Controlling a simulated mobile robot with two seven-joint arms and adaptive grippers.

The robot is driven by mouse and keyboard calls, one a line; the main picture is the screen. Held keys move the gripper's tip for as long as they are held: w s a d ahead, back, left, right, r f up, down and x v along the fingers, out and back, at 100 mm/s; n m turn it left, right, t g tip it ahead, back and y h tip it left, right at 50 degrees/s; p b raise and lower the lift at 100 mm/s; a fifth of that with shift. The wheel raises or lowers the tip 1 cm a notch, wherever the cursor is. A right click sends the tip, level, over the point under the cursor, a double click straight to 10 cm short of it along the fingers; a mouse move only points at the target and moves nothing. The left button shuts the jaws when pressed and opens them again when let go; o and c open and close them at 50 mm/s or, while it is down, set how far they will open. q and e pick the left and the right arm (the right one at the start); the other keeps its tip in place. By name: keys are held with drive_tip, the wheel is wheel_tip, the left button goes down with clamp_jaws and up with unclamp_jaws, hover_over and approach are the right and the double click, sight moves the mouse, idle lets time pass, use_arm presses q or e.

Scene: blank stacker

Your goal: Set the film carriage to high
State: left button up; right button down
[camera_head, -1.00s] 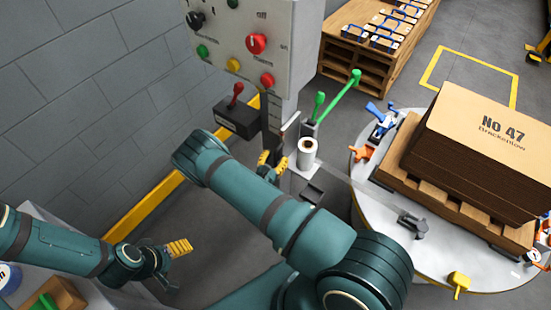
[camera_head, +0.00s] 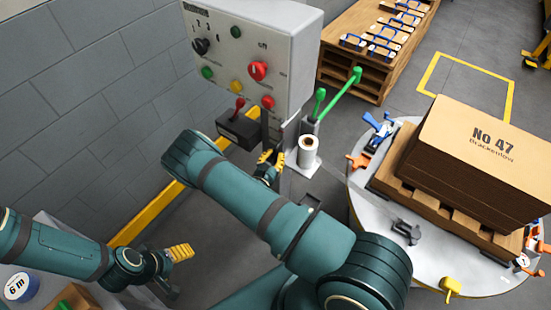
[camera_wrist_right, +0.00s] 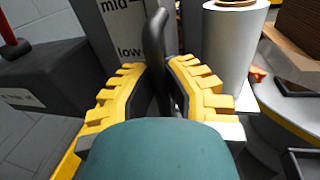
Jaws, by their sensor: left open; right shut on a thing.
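The film carriage carries an upright white film roll (camera_head: 309,153) beside the control mast. In the right wrist view the roll (camera_wrist_right: 233,45) stands just right of a dark upright handle (camera_wrist_right: 154,50). My right gripper (camera_head: 270,165) is shut on this handle, with yellow pads (camera_wrist_right: 158,85) on both sides of it. A grey scale plate (camera_wrist_right: 122,30) behind the handle reads "mid" above and "low" below; a "high" mark is not in view. My left gripper (camera_head: 180,254) is open and empty at the lower left, away from the carriage.
A control box (camera_head: 255,60) with a knob and coloured buttons hangs above. A small dark box (camera_head: 241,130) with a red lever is left of the mast. Green levers (camera_head: 340,95) stand behind the roll. A round table (camera_head: 370,235) with stacked cardboard is at right.

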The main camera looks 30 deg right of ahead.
sight(275, 152)
wheel_tip(275, 152, up, 4)
drive_tip(key=shift+f+p, duration=0.2)
drive_tip(key=shift+p, duration=0.65)
drive_tip(key=shift+w, duration=0.1)
drive_tip(key=c, duration=1)
unclamp_jaws()
drive_tip(key=shift+f, duration=0.1)
drive_tip(key=shift+s+a, duration=0.4)
drive_tip(key=shift+a, duration=0.1)
drive_tip(key=v, duration=1.1)
drive_tip(key=shift+d, duration=0.1)
